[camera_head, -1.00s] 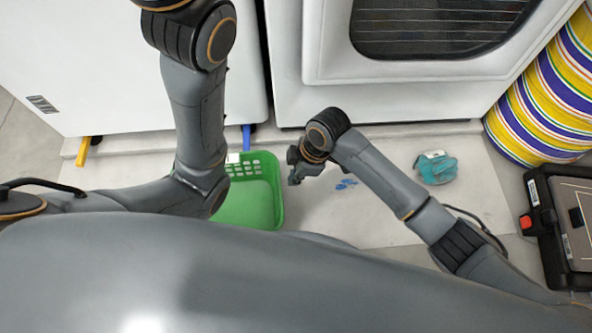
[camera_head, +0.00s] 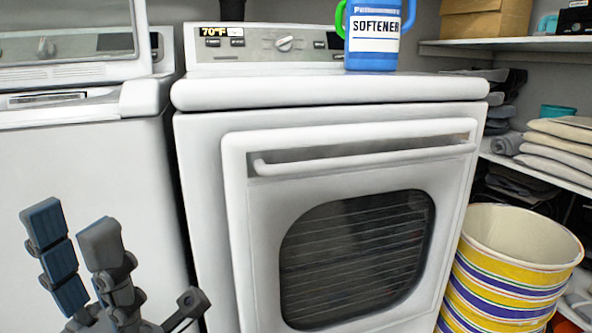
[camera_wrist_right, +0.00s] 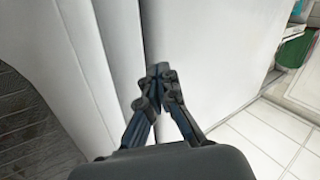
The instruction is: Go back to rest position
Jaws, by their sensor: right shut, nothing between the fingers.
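My left gripper (camera_head: 72,235) is raised at the lower left of the head view, in front of the white washer. Its two fingers point up with a gap between them, and nothing is held there. My right gripper (camera_wrist_right: 161,72) shows in the right wrist view. Its fingertips meet and hold nothing. White appliance panels are behind it.
A white dryer (camera_head: 208,180) stands centre, beside the washer (camera_head: 75,165). A blue softener jug (camera_head: 373,58) sits on the dryer. A striped bucket (camera_head: 500,290) and shelves with folded towels (camera_head: 560,150) are at the right. White floor tiles (camera_wrist_right: 250,140) show in the wrist view.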

